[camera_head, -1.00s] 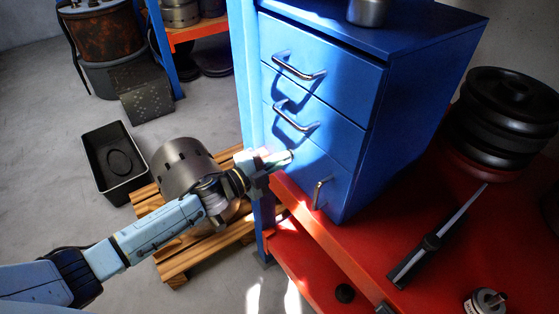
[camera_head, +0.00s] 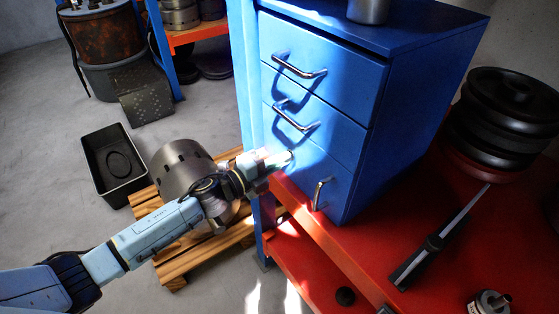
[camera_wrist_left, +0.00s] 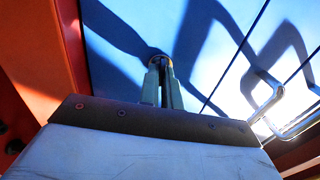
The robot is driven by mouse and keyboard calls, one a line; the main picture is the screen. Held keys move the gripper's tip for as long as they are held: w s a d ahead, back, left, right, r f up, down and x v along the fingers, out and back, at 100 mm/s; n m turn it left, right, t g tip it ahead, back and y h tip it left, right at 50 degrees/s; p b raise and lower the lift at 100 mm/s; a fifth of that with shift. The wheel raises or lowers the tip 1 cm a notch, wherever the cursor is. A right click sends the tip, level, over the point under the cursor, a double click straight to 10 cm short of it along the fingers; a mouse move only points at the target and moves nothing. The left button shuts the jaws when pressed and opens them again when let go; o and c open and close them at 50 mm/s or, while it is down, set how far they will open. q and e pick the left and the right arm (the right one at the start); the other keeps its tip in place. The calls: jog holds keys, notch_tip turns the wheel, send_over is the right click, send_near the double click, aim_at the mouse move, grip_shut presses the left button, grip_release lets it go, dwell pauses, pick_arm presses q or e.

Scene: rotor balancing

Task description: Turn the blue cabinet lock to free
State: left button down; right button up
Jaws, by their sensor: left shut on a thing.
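The blue cabinet (camera_head: 425,75) stands on the red bench, with three drawers and metal handles, all closed. My left gripper (camera_head: 284,157) reaches in from the left to the cabinet's front, at the left of the lower drawers. In the left wrist view its two narrow fingers (camera_wrist_left: 163,84) are together, shut on a small round lock (camera_wrist_left: 160,59) on the blue front. The fingers hide most of the lock, so I cannot read its turn position. In the head view the lock is hidden behind the gripper tip. My right gripper is not in view.
The red bench (camera_head: 400,235) holds a long dark-handled tool (camera_head: 430,246) and stacked black discs (camera_head: 505,110). A blue upright (camera_head: 243,70) stands close left of the cabinet. A drawer handle (camera_wrist_left: 266,95) lies right of the fingers. A slotted metal drum (camera_head: 180,168) sits on a pallet below my arm.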

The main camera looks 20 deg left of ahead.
pick_arm(q)
jog(key=c, duration=1.6)
grip_release()
jog(key=v, duration=1.3)
jog(key=shift+s+a, duration=0.15)
